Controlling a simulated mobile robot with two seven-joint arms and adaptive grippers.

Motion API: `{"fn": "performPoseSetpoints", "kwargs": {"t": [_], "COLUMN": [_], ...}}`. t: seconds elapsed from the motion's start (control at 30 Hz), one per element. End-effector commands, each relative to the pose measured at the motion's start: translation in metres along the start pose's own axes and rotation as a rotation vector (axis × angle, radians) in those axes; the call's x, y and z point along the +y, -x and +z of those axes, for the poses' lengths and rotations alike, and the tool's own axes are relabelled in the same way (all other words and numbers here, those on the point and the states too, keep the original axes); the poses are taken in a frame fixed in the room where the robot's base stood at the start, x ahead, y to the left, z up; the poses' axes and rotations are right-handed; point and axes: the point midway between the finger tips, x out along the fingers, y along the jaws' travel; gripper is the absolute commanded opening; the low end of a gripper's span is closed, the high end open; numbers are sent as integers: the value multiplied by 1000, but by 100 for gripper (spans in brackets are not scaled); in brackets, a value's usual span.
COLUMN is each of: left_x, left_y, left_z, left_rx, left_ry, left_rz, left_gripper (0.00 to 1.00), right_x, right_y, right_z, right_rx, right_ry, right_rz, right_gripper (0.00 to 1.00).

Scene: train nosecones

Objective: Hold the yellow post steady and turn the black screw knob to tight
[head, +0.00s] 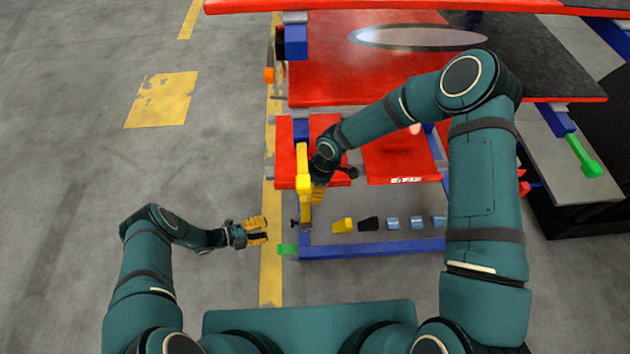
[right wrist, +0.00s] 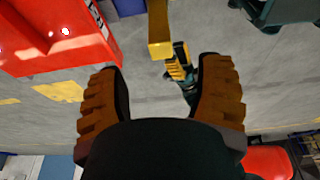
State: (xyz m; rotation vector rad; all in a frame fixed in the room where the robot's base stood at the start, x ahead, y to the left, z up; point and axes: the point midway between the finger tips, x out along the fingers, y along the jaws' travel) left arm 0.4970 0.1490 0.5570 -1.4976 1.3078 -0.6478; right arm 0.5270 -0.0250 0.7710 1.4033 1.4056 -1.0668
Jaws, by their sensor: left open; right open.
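The yellow post (head: 303,168) stands upright at the left end of the blue-framed rack. In the right wrist view its lower end (right wrist: 160,40) shows at the top, ahead of the gap between my right fingers. A small dark shape that looks like the black screw knob (head: 294,223) sits left of the post's base; it is too small to read its setting. My right gripper (head: 318,194) is open beside the post, partly hidden under its arm; its open fingers (right wrist: 161,66) hold nothing. My left gripper (head: 260,230) is open and empty, left of the knob.
A yellow block (head: 342,226), a black block (head: 368,224) and several blue-grey pieces (head: 415,222) line the rack's shelf. A green piece (head: 287,249) is at its left corner. Red panels (head: 400,160) lie behind. The floor on the left is free.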

Motion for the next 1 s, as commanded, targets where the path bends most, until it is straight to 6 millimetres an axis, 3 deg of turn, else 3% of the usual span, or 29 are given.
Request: {"fn": "performPoseSetpoints", "kwargs": {"t": [0.5, 0.7, 1.0], "left_x": [0, 0, 0], "left_y": [0, 0, 0], "left_z": [0, 0, 0], "left_rx": [0, 0, 0], "left_ry": [0, 0, 0], "left_rz": [0, 0, 0], "left_gripper": [46, 46, 46], "right_x": [-1, -1, -1], "right_y": [-90, -107, -111], "right_z": [0, 0, 0], "right_rx": [1, 1, 1], "right_ry": [-2, -4, -4], "right_rz": [-1, 0, 1], "right_gripper": [66, 66, 66]}}
